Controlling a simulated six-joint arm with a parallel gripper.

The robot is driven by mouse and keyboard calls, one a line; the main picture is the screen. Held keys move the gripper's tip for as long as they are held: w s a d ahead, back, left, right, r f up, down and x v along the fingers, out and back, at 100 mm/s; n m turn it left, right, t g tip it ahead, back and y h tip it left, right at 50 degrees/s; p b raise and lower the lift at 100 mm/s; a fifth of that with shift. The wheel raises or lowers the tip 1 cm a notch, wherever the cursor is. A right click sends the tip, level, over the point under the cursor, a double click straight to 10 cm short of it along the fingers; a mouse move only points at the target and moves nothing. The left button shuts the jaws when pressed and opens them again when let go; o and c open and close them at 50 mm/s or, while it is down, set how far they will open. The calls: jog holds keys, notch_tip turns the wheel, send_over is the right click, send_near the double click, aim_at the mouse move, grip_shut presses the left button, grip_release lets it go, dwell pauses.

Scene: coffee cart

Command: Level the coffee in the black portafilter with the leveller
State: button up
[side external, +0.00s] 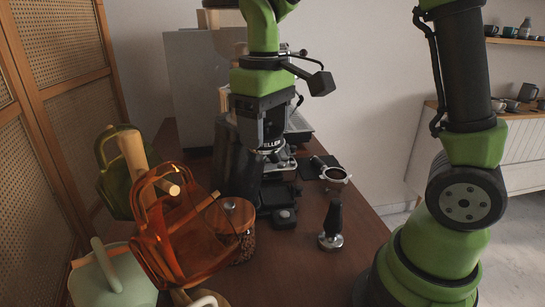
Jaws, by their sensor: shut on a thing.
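My gripper (262,140) hangs fingers-down at the middle of the side view, shut on the leveller (271,146), a dark round piece with white lettering and a shiny metal lower edge. The dark fingers partly hide it. A portafilter (336,175) with a silver rim and a dark handle lies to the right of my gripper, apart from it, at a black mat. The coffee inside is too small to make out. Another metal piece (283,166) shows just below the leveller; I cannot tell what it is or whether they touch.
A tamper (332,225) with a black handle stands on the brown table (300,270) at front right. An orange glass jug (180,240), a lidded jar of beans (240,225) and a pale green jug (110,275) crowd the left. A grey machine (190,90) stands behind.

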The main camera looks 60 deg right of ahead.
jog(key=r, duration=0.2)
jog(key=d+r, duration=0.1)
jog(key=shift+w+d+r, duration=0.1)
jog(key=shift+w+r, duration=0.15)
jog(key=w+d+m, duration=0.2)
jog(key=d+m, duration=0.1)
jog(key=d, duration=0.9)
jog(key=m, duration=0.3)
send_over(335, 177)
jog(key=shift+s+f, duration=0.1)
jog(key=shift+f, duration=10.25)
jog(key=shift+f, duration=0.95)
jog(key=shift+f+n, duration=0.1)
jog(key=shift+n, duration=0.2)
